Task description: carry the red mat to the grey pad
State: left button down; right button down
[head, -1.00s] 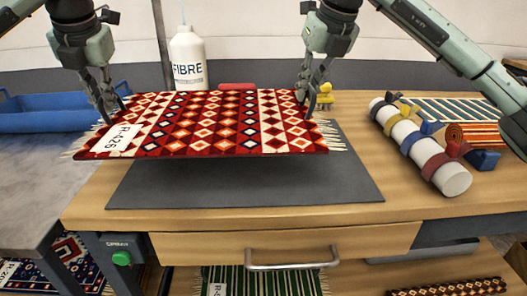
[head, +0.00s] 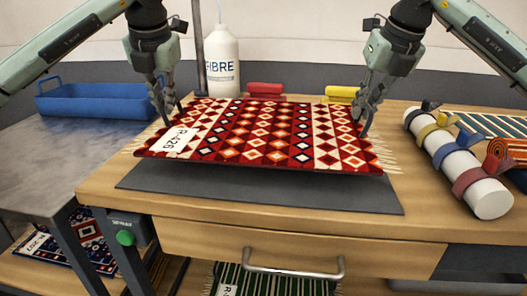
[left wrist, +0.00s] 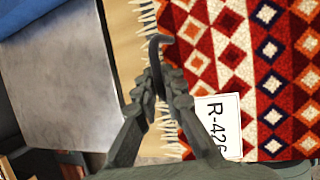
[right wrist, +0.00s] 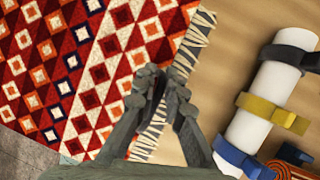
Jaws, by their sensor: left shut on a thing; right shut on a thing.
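The red mat (head: 262,134) has a diamond pattern, pale fringes at both ends and a white R-426 label. It hangs level just above the grey pad (head: 270,191), hiding much of it; a shadowed gap shows below its front edge. My left gripper (head: 168,118) is shut on the mat's left end, which also shows in the left wrist view (left wrist: 240,60). My right gripper (head: 362,130) is shut on the mat's right end, seen too in the right wrist view (right wrist: 60,60). The pad's front strip shows bare.
A white FIBRE bottle (head: 221,62), a red item (head: 265,89) and a yellow item (head: 342,94) stand behind the mat. A white roll with coloured straps (head: 478,190) lies at right. A blue tray (head: 97,98) sits on the grey table at left.

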aim_at(169, 124)
pick_arm(q)
jog(key=shift+d+f, duration=0.15)
pick_arm(e)
jog(key=shift+a+f, duration=0.1)
jog(key=shift+f, duration=0.1)
